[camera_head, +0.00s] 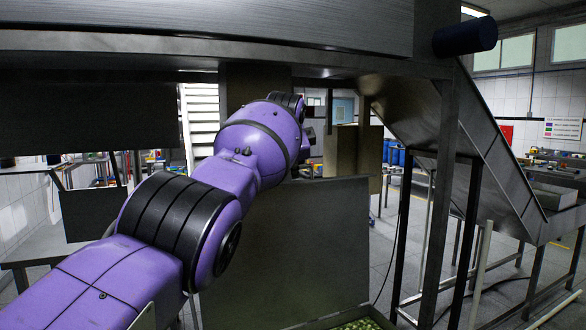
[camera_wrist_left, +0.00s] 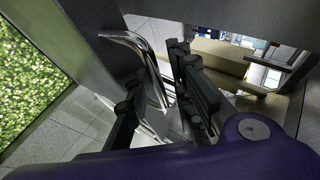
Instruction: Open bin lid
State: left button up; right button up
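A flat grey panel (camera_head: 305,245), which looks like the bin lid, stands upright behind a bin (camera_head: 318,324) of green contents at the bottom of the head view. My left arm reaches up to the panel's top edge; its fingers are hardly visible there. In the left wrist view the left gripper (camera_wrist_left: 155,70) has its dark fingers apart. A shiny curved metal handle (camera_wrist_left: 132,39) runs into the space between them; I cannot tell whether it touches either finger. Green contents (camera_wrist_left: 28,80) fill the left of that view. My right gripper is not in view.
A large metal machine housing (camera_head: 220,25) hangs over the arm. A sloping metal chute (camera_head: 470,125) and its legs stand to the right. A brown box-like block (camera_head: 352,155) is behind the panel. Floor shows between the chute's legs.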

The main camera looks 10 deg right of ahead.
pick_arm(q)
jog(key=v, duration=1.2)
dwell(0.4)
jog(key=shift+f, duration=0.1)
